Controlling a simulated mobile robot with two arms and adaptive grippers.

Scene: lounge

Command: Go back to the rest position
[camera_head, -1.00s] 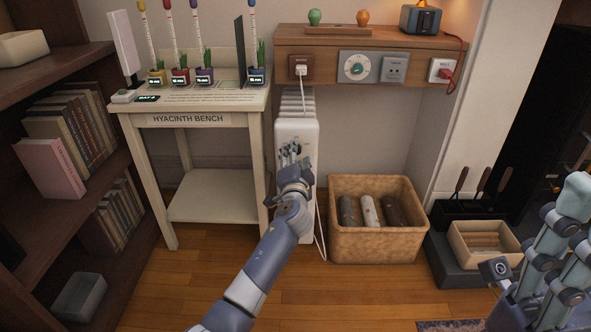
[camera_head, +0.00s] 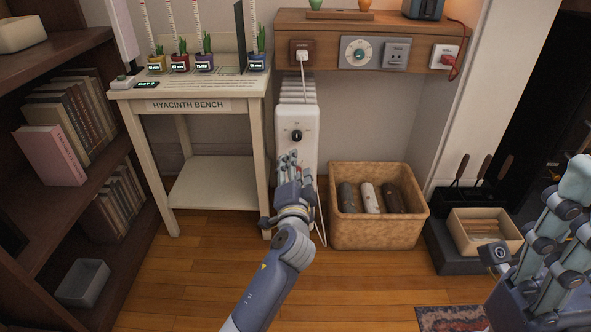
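My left gripper (camera_head: 288,163) reaches in from the bottom middle, with its fingers extended and nothing seen in them. It is in front of the white heater (camera_head: 297,117), below the heater's black knob (camera_head: 296,136), which is in plain view. The fingers overlap the lower heater front in the picture and appear apart from it. My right gripper (camera_head: 536,212) is at the right edge, fingers extended and thumb spread, open and empty. Part of it is cut off by the frame.
The hyacinth bench (camera_head: 215,105) stands left of the heater. A woven basket (camera_head: 378,233) with rolled items stands to the right. A dark shelf (camera_head: 70,225) with books is at the left. A wooden wall ledge (camera_head: 290,22) carries sockets. The floor (camera_head: 185,280) in front is clear.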

